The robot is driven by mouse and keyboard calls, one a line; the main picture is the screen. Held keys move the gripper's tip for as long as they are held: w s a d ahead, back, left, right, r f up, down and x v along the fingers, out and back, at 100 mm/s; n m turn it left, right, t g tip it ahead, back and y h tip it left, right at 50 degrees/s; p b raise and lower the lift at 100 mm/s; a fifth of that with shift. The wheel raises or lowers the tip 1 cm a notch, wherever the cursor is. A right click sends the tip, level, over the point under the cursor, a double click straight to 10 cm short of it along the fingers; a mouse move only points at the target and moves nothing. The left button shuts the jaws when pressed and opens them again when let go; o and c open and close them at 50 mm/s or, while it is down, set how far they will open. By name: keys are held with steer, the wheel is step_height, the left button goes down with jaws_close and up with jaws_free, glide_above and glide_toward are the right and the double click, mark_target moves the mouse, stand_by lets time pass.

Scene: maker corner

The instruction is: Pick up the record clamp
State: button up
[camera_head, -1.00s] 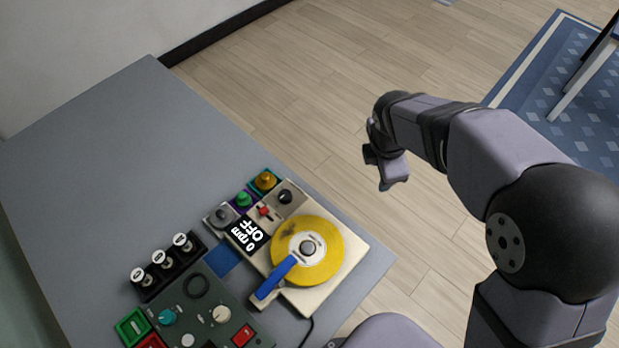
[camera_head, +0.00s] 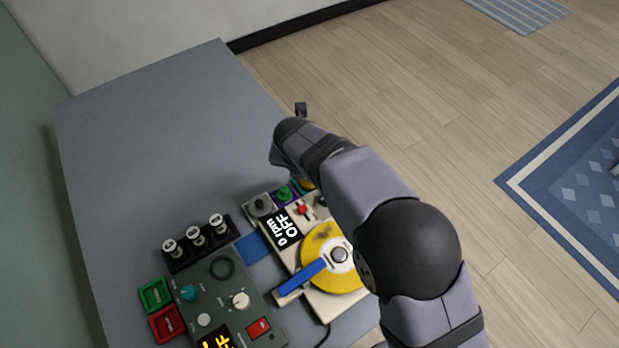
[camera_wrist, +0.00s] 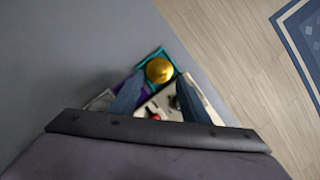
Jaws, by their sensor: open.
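Three knob-shaped pieces sit in small coloured trays at the turntable's back edge; I cannot tell for sure which one is the record clamp. The gold piece (camera_wrist: 160,70) sits in a teal tray, and is partly hidden by my arm in the head view (camera_head: 307,184). The green piece (camera_head: 284,194) is in a purple tray and the grey piece (camera_head: 261,204) in a grey one. My gripper (camera_wrist: 159,78) is open and empty above these trays. In the wrist view, the gold piece shows between and just beyond its fingertips.
The turntable (camera_head: 318,302) carries a yellow record (camera_head: 319,241) and a blue tonearm (camera_head: 303,277); its display reads OFF. A green control box (camera_head: 215,296) and a black rack (camera_head: 178,263) of white-topped pieces stand to the left. The grey table (camera_head: 165,150) is bare behind them.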

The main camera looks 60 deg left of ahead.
steer(key=shift+p+x, duration=0.85)
steer(key=shift+x, duration=1.85)
jaws_close()
